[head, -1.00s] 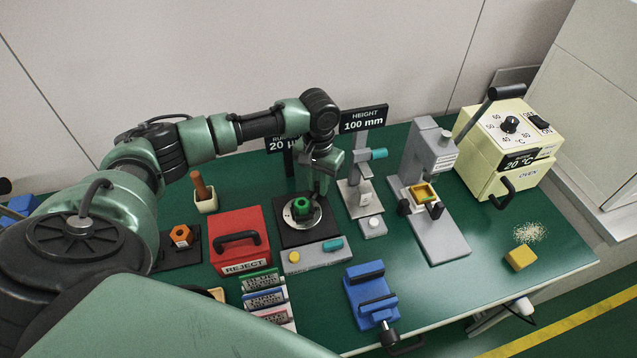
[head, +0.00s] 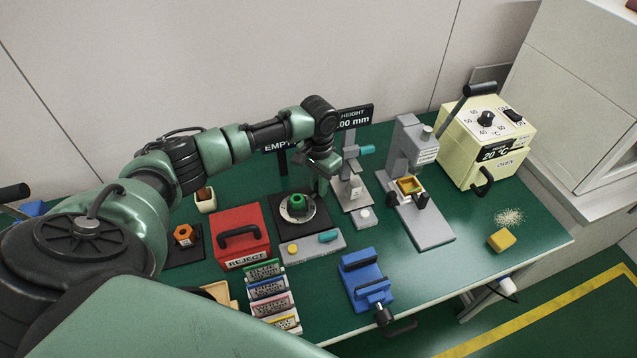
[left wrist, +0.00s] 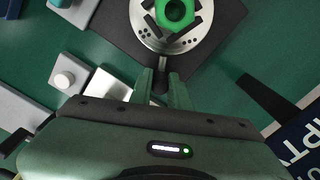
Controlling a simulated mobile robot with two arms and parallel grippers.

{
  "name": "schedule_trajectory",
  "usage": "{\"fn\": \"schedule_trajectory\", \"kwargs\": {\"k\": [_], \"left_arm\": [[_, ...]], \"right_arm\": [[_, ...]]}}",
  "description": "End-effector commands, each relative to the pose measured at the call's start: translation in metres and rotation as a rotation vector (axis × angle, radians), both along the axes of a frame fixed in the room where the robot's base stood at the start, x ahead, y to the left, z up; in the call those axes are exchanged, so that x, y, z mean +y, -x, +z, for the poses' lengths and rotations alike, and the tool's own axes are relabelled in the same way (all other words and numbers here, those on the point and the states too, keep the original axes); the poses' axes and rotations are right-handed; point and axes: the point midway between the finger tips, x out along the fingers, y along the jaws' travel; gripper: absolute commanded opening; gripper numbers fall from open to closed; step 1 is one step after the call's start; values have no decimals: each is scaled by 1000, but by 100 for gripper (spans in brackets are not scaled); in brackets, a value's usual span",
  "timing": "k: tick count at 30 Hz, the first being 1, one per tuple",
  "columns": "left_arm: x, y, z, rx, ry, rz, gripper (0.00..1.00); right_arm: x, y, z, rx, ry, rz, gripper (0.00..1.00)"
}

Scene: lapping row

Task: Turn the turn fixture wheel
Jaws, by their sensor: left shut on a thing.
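The turn fixture is a black square base (head: 318,228) with a round silver wheel (head: 297,215) carrying a green hexagonal piece (head: 297,202). In the left wrist view, the wheel (left wrist: 205,42) and green piece (left wrist: 174,13) are at the top, cut by the frame edge. My left gripper (head: 322,190) reaches down at the wheel's back right side. In the left wrist view, its fingers (left wrist: 160,82) are shut on a small dark handle (left wrist: 159,73) at the wheel's rim. The fingers partly hide this handle. My right gripper is not in view.
A height gauge (head: 353,188) stands close right of the fixture; a grey press (head: 433,225) is beyond it. The red REJECT box (head: 241,218) is on the left. A grey panel with yellow and teal controls (head: 311,246) lies in front. A blue vise (head: 362,280) stands at the front.

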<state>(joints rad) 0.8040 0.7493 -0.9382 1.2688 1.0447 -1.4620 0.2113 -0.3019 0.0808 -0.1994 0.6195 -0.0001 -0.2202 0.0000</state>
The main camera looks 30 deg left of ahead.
Motion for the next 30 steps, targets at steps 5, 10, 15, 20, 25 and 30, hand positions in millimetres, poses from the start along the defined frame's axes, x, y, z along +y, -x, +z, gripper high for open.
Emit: {"fn": "schedule_trajectory", "kwargs": {"k": [5, 10, 15, 20, 25, 30], "left_arm": [[-5, 0, 3, 2, 3, -85, 0], [-10, 1, 3, 3, 3, -168, 0], [-16, 4, 3, 3, 2, -253, 0], [-22, 6, 3, 2, 3, -334, 0], [-27, 10, 3, 2, 2, -418, 0], [-33, 14, 3, 1, 3, -504, 0]], "right_arm": [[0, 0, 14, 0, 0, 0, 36], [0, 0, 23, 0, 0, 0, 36], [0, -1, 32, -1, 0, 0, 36], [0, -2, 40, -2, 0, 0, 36], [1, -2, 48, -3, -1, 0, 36], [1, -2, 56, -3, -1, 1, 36]]}}
